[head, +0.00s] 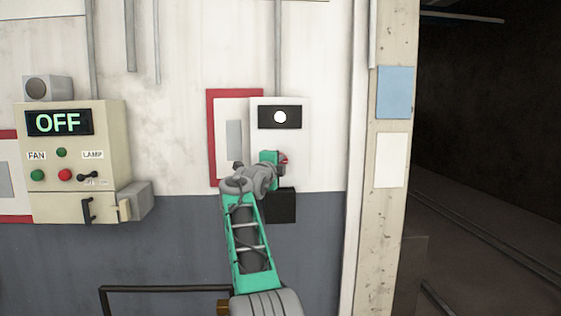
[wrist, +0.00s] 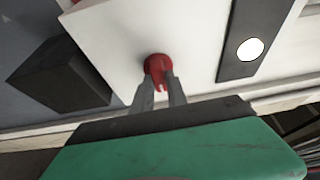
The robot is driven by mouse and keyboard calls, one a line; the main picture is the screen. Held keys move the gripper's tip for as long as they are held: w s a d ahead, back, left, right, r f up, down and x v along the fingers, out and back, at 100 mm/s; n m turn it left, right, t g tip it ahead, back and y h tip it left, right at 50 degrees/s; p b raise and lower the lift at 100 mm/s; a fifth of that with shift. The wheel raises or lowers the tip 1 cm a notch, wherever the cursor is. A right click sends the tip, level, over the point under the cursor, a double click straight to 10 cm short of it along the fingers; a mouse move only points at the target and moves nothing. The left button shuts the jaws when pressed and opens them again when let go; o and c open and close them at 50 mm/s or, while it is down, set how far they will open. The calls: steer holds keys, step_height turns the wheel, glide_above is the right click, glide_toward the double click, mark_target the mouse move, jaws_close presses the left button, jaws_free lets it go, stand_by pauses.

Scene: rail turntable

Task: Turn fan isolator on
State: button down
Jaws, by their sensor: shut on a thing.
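The fan isolator is a white box (head: 298,140) on the wall, with a black panel and a lit white lamp (head: 280,117) near its top. The lamp also shows in the wrist view (wrist: 250,49). A red rotary handle (wrist: 158,68) sits on the box face, and a bit of red shows beside my gripper (head: 284,160) in the head view. In the wrist view my gripper (wrist: 160,88) has its two grey fingers shut on the red handle, one on each side. My arm hides the lower part of the box in the head view.
A cream control panel (head: 112,150) at left reads OFF, with FAN and LAMP labels, buttons and a switch. A black box (head: 284,207) is below the isolator. A red-framed board (head: 212,110) is behind it. A pillar (head: 393,220) and dark tunnel stand at right.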

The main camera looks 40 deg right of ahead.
stand_by(0.3)
steer(key=c, duration=1.3)
jaws_free()
steer(key=b+v, duration=0.5)
steer(key=v, duration=0.2)
steer(key=shift+s+a, duration=0.25)
steer(key=shift+a, duration=0.05)
